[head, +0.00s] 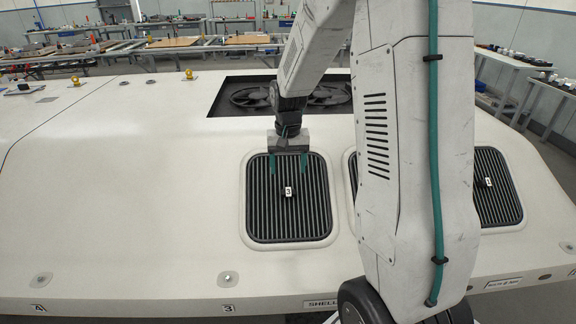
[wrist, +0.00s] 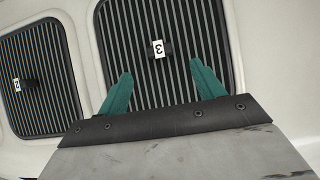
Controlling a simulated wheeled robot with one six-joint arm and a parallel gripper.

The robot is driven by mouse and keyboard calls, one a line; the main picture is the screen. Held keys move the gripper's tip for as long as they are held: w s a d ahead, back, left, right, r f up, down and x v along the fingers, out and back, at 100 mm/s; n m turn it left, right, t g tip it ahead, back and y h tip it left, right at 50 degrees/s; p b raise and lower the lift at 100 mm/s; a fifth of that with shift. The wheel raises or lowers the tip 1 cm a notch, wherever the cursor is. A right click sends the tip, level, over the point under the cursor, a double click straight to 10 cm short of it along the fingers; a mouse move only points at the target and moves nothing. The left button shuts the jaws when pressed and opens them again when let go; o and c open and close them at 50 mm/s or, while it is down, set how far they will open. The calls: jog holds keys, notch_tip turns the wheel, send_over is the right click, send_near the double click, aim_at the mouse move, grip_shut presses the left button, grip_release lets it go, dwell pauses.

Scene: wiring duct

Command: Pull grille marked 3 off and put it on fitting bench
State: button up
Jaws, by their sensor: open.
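The grille marked 3 (head: 265,217) is a dark, rounded-square slatted panel seated in a raised pale frame on the white shell. It also fills the upper middle of the wrist view (wrist: 185,35). A white tag with a 3 sits on a small dark knob (wrist: 168,50) at its middle. My gripper (head: 290,172) has two teal fingers, spread apart and empty, over the grille's far part in the head view. In the wrist view the fingertips (wrist: 160,68) point toward the knob, with a gap between. I cannot tell which background bench is the fitting bench.
Another grille (head: 490,205) lies at the right. One between is mostly hidden by my arm; a neighbouring grille marked 2 (wrist: 35,90) shows in the wrist view. An open recess with fans (head: 250,97) lies behind. A white table (head: 545,88) stands at right; workbenches (head: 170,43) stand behind.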

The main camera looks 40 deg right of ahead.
aim_at(288, 185)
jog(key=shift+w+d+f, duration=0.15)
jog(key=shift+f, duration=0.6)
notch_tip(288, 185, down, 7)
jog(key=shift+r, duration=0.1)
jog(key=c, duration=1)
jog(key=o, duration=0.4)
jog(key=c, duration=0.4)
jog(key=shift+r, duration=0.1)
